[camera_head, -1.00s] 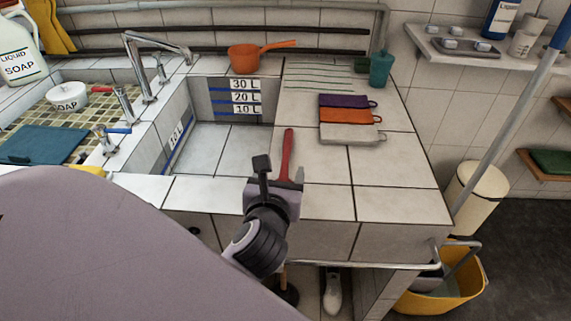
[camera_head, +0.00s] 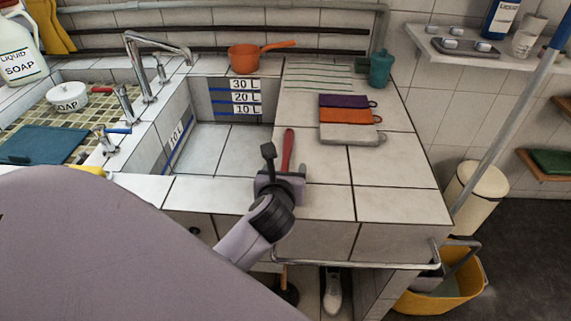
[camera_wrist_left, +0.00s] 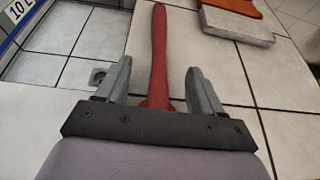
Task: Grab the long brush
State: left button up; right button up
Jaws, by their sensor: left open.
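The long brush shows as a red handle (camera_head: 288,150) lying on the tiled counter right of the sink basin. Its near end is hidden behind my gripper in the head view. My left gripper (camera_head: 284,165) is low over the counter at the brush's near part. In the left wrist view the red handle (camera_wrist_left: 159,55) runs away from me between the two grey fingers of the open left gripper (camera_wrist_left: 155,80). Gaps show on both sides of the handle. The brush's head is hidden below the gripper body. My right gripper is not in view.
The sink basin (camera_head: 220,150) is left of the brush. A metal rail (camera_head: 350,265) runs along the front edge.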

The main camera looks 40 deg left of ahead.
pick_arm(q)
jog(key=c, duration=1.1)
jog(key=shift+r, duration=0.1)
